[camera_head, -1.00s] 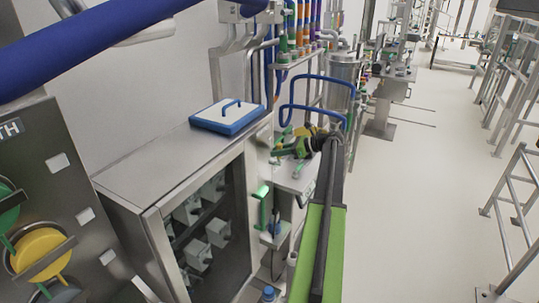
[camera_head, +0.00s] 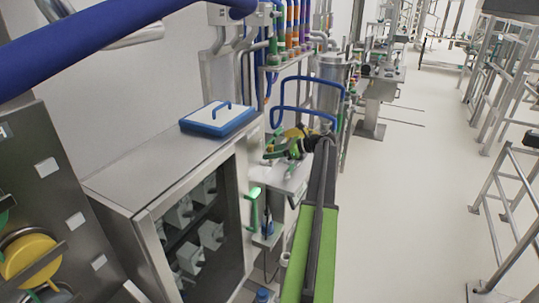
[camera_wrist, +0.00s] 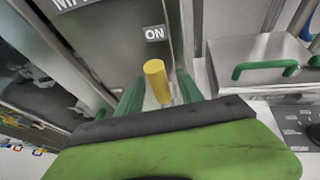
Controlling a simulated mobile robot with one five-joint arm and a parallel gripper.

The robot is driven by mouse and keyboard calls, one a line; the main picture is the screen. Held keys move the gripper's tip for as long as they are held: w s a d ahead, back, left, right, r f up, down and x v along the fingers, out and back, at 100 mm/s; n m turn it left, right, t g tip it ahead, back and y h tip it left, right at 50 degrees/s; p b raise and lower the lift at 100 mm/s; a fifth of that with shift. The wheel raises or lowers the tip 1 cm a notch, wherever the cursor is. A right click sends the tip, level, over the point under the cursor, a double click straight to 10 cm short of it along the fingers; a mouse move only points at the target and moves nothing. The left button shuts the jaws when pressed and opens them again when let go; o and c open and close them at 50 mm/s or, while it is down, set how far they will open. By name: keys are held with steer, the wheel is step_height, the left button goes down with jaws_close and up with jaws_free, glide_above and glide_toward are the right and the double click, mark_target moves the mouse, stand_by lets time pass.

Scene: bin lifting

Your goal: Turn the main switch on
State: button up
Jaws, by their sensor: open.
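The main switch shows in the wrist view as a short yellow peg-like handle (camera_wrist: 157,82) on a dark grey panel (camera_wrist: 112,48). A white "ON" label (camera_wrist: 154,34) sits just above the handle. My gripper (camera_wrist: 160,90) is open, with one green finger on each side of the yellow handle. There is a gap on both sides, and I cannot tell whether the fingers reach around it in depth. In the head view, my green and black arm points away toward the bench, and the switch cannot be made out.
A steel box with a green handle (camera_wrist: 265,68) is right of the panel in the wrist view. In the head view, a glass-fronted steel cabinet (camera_head: 125,175) bears a blue-and-white lidded tray (camera_head: 219,120). Blue rails (camera_head: 300,80) stand beyond.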

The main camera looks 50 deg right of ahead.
steer(key=p+v, duration=0.6)
steer(key=v, duration=1.1)
steer(key=shift+s+r, duration=0.1)
